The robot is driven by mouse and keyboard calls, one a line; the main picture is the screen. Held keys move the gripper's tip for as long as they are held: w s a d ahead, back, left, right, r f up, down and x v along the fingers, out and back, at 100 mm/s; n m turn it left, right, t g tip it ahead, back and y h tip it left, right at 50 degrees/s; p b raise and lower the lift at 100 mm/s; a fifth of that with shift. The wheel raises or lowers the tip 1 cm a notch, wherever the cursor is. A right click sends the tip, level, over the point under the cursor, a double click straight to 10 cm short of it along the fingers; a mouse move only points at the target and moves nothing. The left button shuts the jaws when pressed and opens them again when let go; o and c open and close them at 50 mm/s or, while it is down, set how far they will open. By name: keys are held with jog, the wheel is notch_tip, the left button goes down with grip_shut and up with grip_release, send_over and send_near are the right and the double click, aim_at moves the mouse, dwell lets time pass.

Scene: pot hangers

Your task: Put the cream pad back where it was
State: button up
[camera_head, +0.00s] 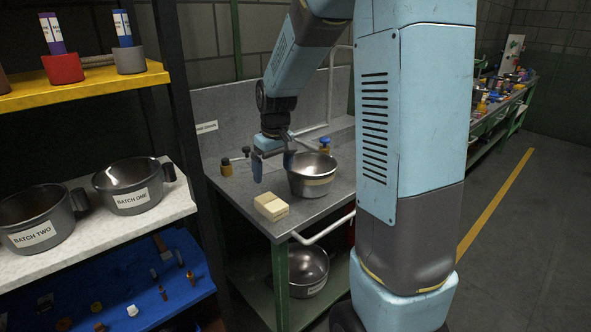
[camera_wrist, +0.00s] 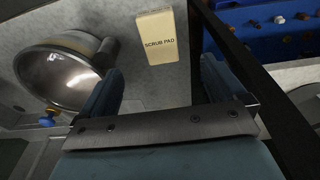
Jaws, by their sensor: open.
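The cream pad (camera_head: 271,207) lies on the grey metal table (camera_head: 243,192), near its front left corner. It also shows in the wrist view (camera_wrist: 161,30), with "SCRUB PAD" printed on it. My gripper (camera_head: 273,166) is open and empty above the table, a little behind and above the pad. In the wrist view its two fingers (camera_wrist: 160,73) stand wide apart, and the pad lies beyond them, apart from both.
A metal pot (camera_head: 311,186) stands on the table right of my gripper. Small knobs (camera_head: 226,167) sit at the table's back left. Another pot (camera_head: 306,270) is on the shelf below. A rack (camera_head: 195,202) with labelled pots stands at left. A white rail (camera_head: 322,229) runs along the table's front.

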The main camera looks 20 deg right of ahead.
jog(key=s+r+m+t, duration=0.1)
jog(key=s+r+t, duration=0.1)
jog(key=s+r, duration=0.5)
jog(key=s+r+m+t, duration=0.2)
jog(key=s+r, duration=0.5)
jog(key=s, duration=1.1)
jog(key=shift+s+d, duration=0.25)
jog(key=shift+s, duration=0.15)
